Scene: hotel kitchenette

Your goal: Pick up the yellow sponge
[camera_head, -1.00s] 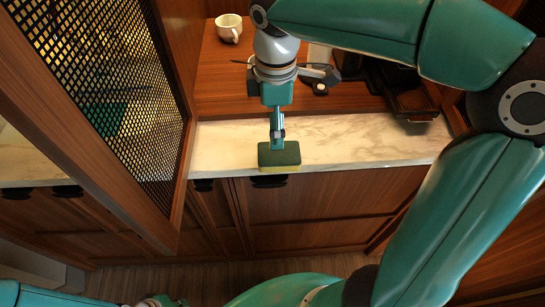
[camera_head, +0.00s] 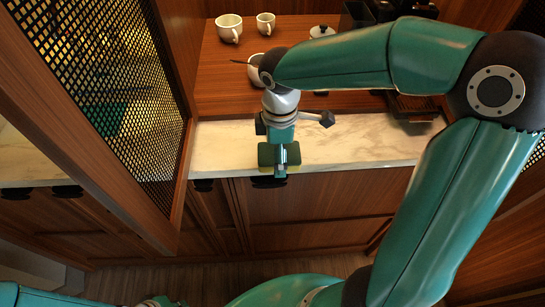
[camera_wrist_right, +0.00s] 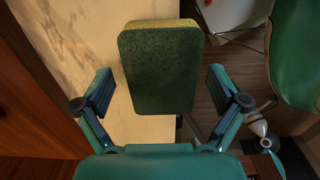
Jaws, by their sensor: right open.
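The yellow sponge lies at the front edge of the marble counter, its dark green scouring face up (camera_head: 265,154). In the right wrist view the sponge (camera_wrist_right: 162,68) fills the upper middle, with a thin yellow side showing along its top edge. My right gripper (camera_head: 280,172) is over the sponge and hides part of it in the head view. In the wrist view its two fingers (camera_wrist_right: 160,92) are spread wide, one on each side of the sponge, with gaps on both sides. My left gripper's fingers do not show; only bits of that arm show at the bottom left.
The marble counter (camera_head: 350,140) is clear to the right of the sponge. White cups (camera_head: 229,28) (camera_head: 265,23) stand on the wooden shelf behind. A dark rack (camera_head: 412,105) stands at the right. A mesh-fronted door (camera_head: 100,80) stands open at the left.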

